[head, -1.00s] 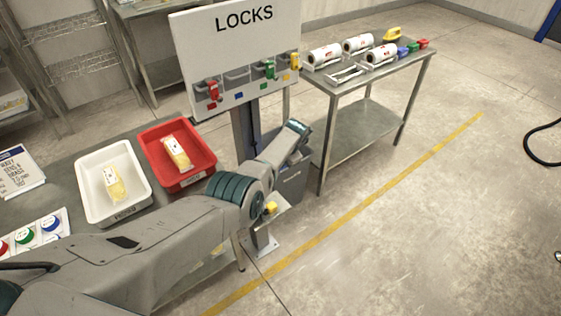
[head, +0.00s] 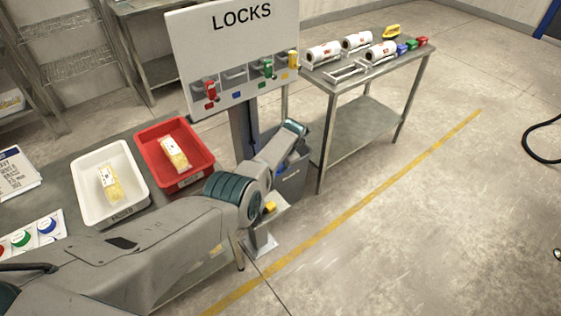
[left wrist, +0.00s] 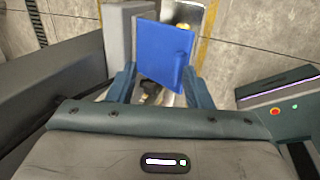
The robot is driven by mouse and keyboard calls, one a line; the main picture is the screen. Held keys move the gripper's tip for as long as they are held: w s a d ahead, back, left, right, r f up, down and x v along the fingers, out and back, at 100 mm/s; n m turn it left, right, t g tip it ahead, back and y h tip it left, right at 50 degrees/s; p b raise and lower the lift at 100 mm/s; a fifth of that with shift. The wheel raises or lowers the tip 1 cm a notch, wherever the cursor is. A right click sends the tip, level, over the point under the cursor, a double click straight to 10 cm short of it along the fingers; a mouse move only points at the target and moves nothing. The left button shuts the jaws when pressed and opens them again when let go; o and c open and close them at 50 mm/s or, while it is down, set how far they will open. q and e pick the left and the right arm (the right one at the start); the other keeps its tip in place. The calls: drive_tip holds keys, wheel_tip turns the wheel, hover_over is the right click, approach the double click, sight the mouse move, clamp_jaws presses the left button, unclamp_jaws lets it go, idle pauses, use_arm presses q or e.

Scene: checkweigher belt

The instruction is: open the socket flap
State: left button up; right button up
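A flat blue panel (left wrist: 163,55), which looks like the socket flap, fills the middle of the left wrist view. It stands slightly tilted in front of a grey box face (left wrist: 118,25). My left gripper (left wrist: 160,88) has its two fingers apart, one on each side of the panel's lower part. The right finger is close to the panel's lower right corner; I cannot tell if it touches. In the head view my arm hides the gripper, and a small patch of blue (head: 284,161) shows below the wrist. My right gripper is in neither view.
A small yellow part (head: 269,207) sits on a low metal stand (head: 262,244) beside the arm. The LOCKS board (head: 245,75) stands behind. White (head: 87,207) and red (head: 195,133) trays sit on the left table.

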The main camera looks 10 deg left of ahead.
use_arm(q)
drive_tip(key=shift+a+r, duration=0.15)
drive_tip(key=shift+a, duration=0.3)
drive_tip(key=shift+p+v, duration=0.85)
drive_tip(key=shift+v, duration=0.1)
drive_tip(key=d+v, duration=0.1)
drive_tip(key=v, duration=0.7)
drive_tip(key=shift+s+r+b, duration=0.2)
drive_tip(key=shift+r+b, duration=0.05)
drive_tip(key=shift+b, duration=0.05)
drive_tip(key=shift+d, duration=0.1)
